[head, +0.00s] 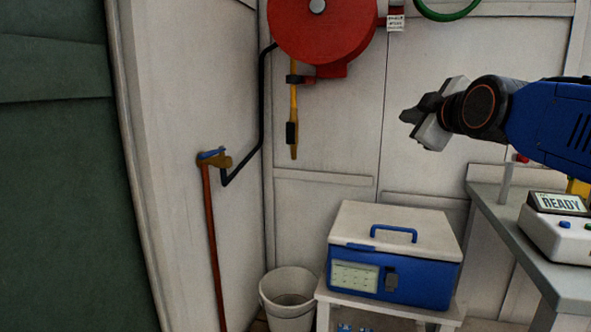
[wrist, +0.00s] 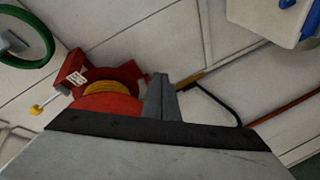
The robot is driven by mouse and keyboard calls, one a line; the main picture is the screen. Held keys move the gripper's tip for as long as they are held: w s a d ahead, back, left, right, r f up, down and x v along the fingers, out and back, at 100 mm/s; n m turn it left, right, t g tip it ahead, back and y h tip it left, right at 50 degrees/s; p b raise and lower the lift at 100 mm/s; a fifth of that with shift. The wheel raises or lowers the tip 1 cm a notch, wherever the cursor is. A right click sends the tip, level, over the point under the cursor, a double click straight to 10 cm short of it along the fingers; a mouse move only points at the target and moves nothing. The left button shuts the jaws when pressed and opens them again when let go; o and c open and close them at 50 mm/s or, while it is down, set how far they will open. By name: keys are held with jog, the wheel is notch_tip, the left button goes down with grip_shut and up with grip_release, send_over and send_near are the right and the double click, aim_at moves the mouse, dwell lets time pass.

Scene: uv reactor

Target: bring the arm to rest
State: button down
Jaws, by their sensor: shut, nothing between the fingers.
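My gripper (head: 412,115) is at the upper right in the head view, at the end of my blue arm. It points left, raised in the air in front of the white wall. In the wrist view its fingers (wrist: 161,98) are together and hold nothing. Nothing touches the gripper in either view.
A red hose reel (head: 335,30) hangs on the wall. A blue and white box (head: 415,285) stands on a low stand beside a white bucket (head: 289,300). A grey bench (head: 507,220) at right holds a device reading READY (head: 550,235). A brass tap (head: 222,161) is at left.

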jog(key=s+d+f+m+g, duration=0.1)
jog(key=s+f+m+g, duration=0.3)
jog(key=s+f, duration=0.5)
jog(key=s+d+f+m+g+h, duration=0.1)
jog(key=s+f+m+g, duration=0.3)
jog(key=s+f, duration=0.5)
jog(key=s+d+f+m+g, duration=0.1)
jog(key=s+f+m+g, duration=0.2)
jog(key=s+f, duration=0.6)
notch_tip(320, 180, down, 14)
jog(key=shift+d+f+m+g, duration=0.15)
jog(key=shift+d+m+g, duration=0.25)
jog(key=shift+m, duration=0.2)
jog(key=c, duration=2.4)
grip_release()
jog(key=shift+c, duration=0.2)
